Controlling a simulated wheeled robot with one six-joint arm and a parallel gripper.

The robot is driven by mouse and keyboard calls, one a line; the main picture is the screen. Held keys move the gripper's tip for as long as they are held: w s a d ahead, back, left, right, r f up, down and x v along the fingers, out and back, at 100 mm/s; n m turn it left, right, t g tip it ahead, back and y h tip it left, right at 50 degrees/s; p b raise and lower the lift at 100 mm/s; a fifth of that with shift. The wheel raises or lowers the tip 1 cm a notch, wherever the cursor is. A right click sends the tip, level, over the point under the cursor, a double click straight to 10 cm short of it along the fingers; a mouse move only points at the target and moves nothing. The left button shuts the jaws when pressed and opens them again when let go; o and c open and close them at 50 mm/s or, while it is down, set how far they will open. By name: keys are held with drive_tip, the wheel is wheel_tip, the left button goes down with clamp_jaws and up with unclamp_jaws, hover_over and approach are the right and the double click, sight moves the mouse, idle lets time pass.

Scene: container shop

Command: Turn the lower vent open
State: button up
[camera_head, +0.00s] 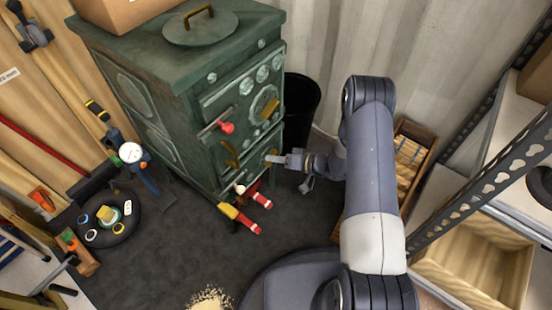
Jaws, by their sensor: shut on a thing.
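The green stove (185,95) stands against the container wall. On its front are a red-knobbed handle (226,128) on the upper door, a round brass vent (265,109) to its right and a brass handle (231,155) lower down. My gripper (272,159) reaches in from the right, low on the stove front. Its jaws are shut on a small part there, which looks like the lower vent. The jaws cover most of that part, so how far it is turned cannot be seen.
A black bin (300,108) stands right behind. A wooden crate (418,146) and metal shelving (480,185) bound the right side. A round tray (98,222) with small items is at left.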

drive_tip(key=shift+n, duration=0.5)
clamp_jaws()
drive_tip(key=o, duration=0.7)
unclamp_jaws()
drive_tip(key=shift+c, duration=0.2)
drive_tip(key=p+v, duration=0.2)
drive_tip(key=v, duration=0.9)
drive_tip(key=shift+a+p, duration=0.15)
drive_tip(key=shift+p, duration=0.2)
drive_tip(key=shift+r, duration=0.1)
